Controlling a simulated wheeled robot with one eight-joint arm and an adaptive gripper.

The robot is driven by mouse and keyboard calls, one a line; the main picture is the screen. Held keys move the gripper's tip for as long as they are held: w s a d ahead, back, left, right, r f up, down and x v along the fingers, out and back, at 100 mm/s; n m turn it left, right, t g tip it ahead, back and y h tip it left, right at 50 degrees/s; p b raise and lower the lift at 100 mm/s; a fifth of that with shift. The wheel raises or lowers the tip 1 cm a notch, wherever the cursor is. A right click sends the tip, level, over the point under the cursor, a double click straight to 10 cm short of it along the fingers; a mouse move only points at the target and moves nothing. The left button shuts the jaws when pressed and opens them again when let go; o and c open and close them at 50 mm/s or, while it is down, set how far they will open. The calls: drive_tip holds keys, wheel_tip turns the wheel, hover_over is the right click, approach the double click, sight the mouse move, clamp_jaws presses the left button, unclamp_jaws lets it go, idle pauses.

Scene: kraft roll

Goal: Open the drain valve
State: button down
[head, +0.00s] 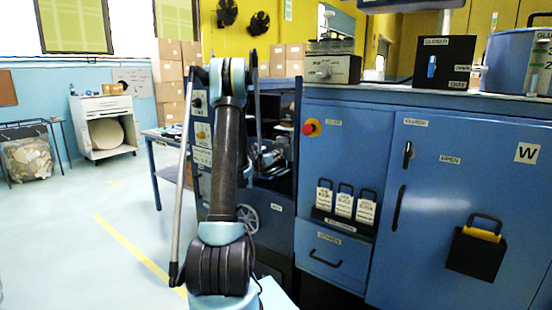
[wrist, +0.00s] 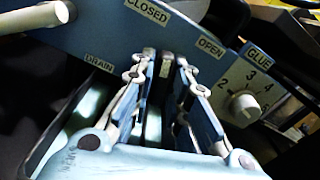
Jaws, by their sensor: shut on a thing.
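In the wrist view, my gripper (wrist: 165,59) is shut on the drain valve's lever (wrist: 167,68), a slim dark piece mostly hidden between the fingers. The lever is in front of a blue panel (wrist: 110,35) with a DRAIN label (wrist: 100,63) on the left. A CLOSED label (wrist: 147,11) is above the fingertips, and an OPEN label (wrist: 211,47) is to their right. The fingertips sit between these two labels. The lever's exact angle is hard to tell. In the head view, my arm hides most of this area of the machine.
A white GLUE dial (wrist: 244,108) with numbers is close to the right of my fingers. A pale rod end (wrist: 62,12) juts in at the upper left. In the head view, a blue cabinet (head: 440,180) stands at right, and open floor (head: 70,220) lies at left.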

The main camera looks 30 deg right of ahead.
drive_tip(key=shift+w+a, duration=0.1)
drive_tip(key=m, duration=0.6)
drive_tip(key=shift+a, duration=0.1)
drive_tip(key=m, duration=0.6)
drive_tip(key=shift+w, duration=0.1)
idle(0.4)
drive_tip(key=c, duration=1.6)
unclamp_jaws()
